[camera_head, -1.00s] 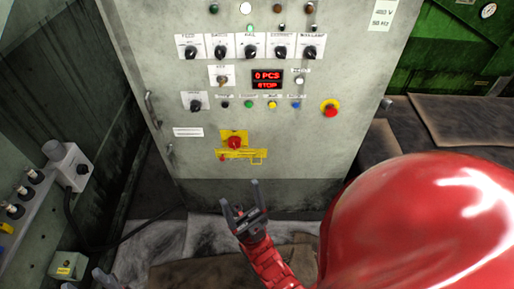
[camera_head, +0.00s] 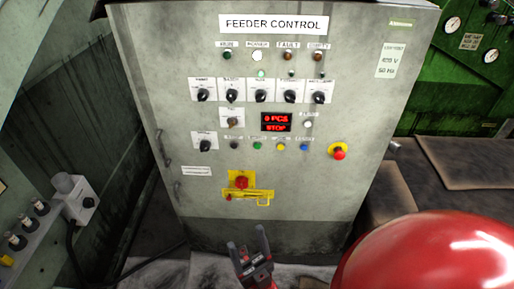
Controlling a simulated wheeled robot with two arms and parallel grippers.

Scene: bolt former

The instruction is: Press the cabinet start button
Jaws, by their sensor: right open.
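The grey cabinet (camera_head: 300,190) stands in front of me, headed "FEEDER CONTROL". A row of small buttons crosses its middle: black (camera_head: 234,146), green (camera_head: 257,146), yellow (camera_head: 280,147) and blue (camera_head: 304,147). Their labels are too blurred to read, so I cannot tell by text which is start. A red display (camera_head: 276,122) above them reads "0 PCS" and "STOP". My right gripper (camera_head: 248,239) is open and empty at the bottom of the picture, below the panel controls and apart from the buttons. My left gripper is not in view.
A red emergency button on yellow (camera_head: 338,151) is right of the button row. Several black knobs line the panel above. A grey socket box (camera_head: 76,198) stands at left. Green machinery is behind at right.

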